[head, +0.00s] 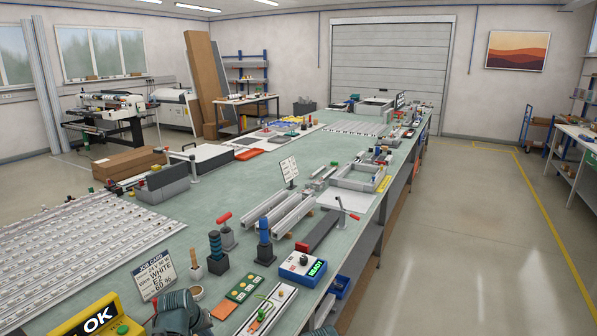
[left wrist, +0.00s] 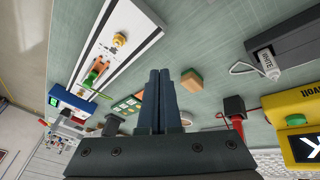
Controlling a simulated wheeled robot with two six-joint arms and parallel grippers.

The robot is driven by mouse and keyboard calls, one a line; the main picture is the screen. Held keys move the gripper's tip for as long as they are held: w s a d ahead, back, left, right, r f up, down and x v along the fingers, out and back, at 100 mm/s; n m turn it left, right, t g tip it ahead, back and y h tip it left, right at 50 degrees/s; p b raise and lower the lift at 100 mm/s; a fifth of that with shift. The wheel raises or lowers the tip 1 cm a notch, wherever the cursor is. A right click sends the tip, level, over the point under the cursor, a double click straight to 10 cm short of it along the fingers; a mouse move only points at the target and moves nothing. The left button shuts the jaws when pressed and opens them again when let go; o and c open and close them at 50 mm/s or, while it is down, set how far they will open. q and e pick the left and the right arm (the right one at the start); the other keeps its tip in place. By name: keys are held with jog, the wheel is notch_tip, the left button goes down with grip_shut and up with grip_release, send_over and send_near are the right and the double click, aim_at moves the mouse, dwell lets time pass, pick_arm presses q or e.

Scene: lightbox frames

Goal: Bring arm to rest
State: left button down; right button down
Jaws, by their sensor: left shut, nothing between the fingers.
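My left gripper (left wrist: 160,75) shows in the left wrist view, its two dark fingers closed against each other with nothing between them. It is above the green-grey worktop (left wrist: 205,40). An orange and green block (left wrist: 191,80) lies on the worktop just right of the fingertips, apart from them in the picture. In the head view, dark rounded parts at the bottom edge look like my arm, but the fingers cannot be made out there. My right gripper is in neither view.
The long bench (head: 232,192) is crowded near me: a job card (head: 153,275), a yellow OK display (head: 97,318), a READY box (head: 303,265), and a white board (head: 267,311) with a green part. A slatted panel (head: 75,245) covers the left side. Open floor (head: 470,240) lies right.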

pick_arm(q)
jog(key=s+d+m+g, duration=0.1)
jog(key=s+d, duration=0.2)
jog(key=d, duration=0.1)
jog(key=s+d+f+m+g, duration=0.1)
jog(key=s+d+m, duration=0.1)
jog(key=d, duration=0.3)
jog(key=s+d+m+g, duration=0.1)
jog(key=s+d, duration=0.3)
jog(key=d, duration=0.1)
jog(key=shift+s+f+m+y, duration=0.3)
jog(key=shift+f+m, duration=0.05)
jog(key=shift+m, duration=0.05)
jog(key=s+d+m+g+y, duration=0.1)
jog(key=s+d+m+g, duration=0.1)
jog(key=s+d, duration=0.4)
jog(key=s+m, duration=0.1)
jog(key=s, duration=0.1)
jog(key=shift+s+d+m+y, duration=0.15)
jog(key=shift+s+m+y, duration=0.15)
jog(key=shift+s+y, duration=0.1)
dwell(0.3)
